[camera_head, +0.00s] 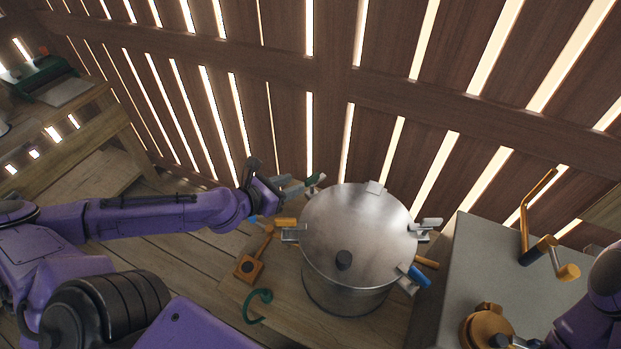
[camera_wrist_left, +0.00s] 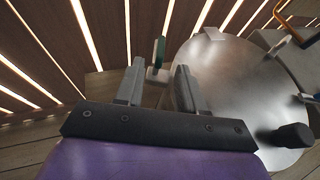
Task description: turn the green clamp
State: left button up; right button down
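A steel pot (camera_head: 345,290) stands at centre with a round metal lid (camera_head: 350,225) and a black knob. Several clamps sit around its rim. The green clamp (camera_head: 312,180) is at the lid's far left edge, partly hidden by my gripper. In the left wrist view the green clamp (camera_wrist_left: 160,52) stands upright just beyond the fingertips, in line with the gap between them. My left gripper (camera_head: 296,187) is open, its fingers (camera_wrist_left: 160,80) apart with nothing between them. My right gripper is out of view; only part of the purple right arm shows.
A clamp with an orange handle (camera_head: 285,222) is at the pot's left and a blue one (camera_head: 419,277) at its right. A green hook-shaped piece (camera_head: 256,306) lies front left. A grey box (camera_head: 470,265) stands right. A slatted wooden wall (camera_head: 330,85) is behind.

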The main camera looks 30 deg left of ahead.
aim_at(307, 180)
pick_arm(q)
jog(key=b+x, duration=0.3)
jog(key=x, duration=0.4)
jog(key=shift+f, duration=0.25)
jog(key=shift+w+d, duration=0.15)
jog(key=shift+w, duration=0.2)
grip_shut()
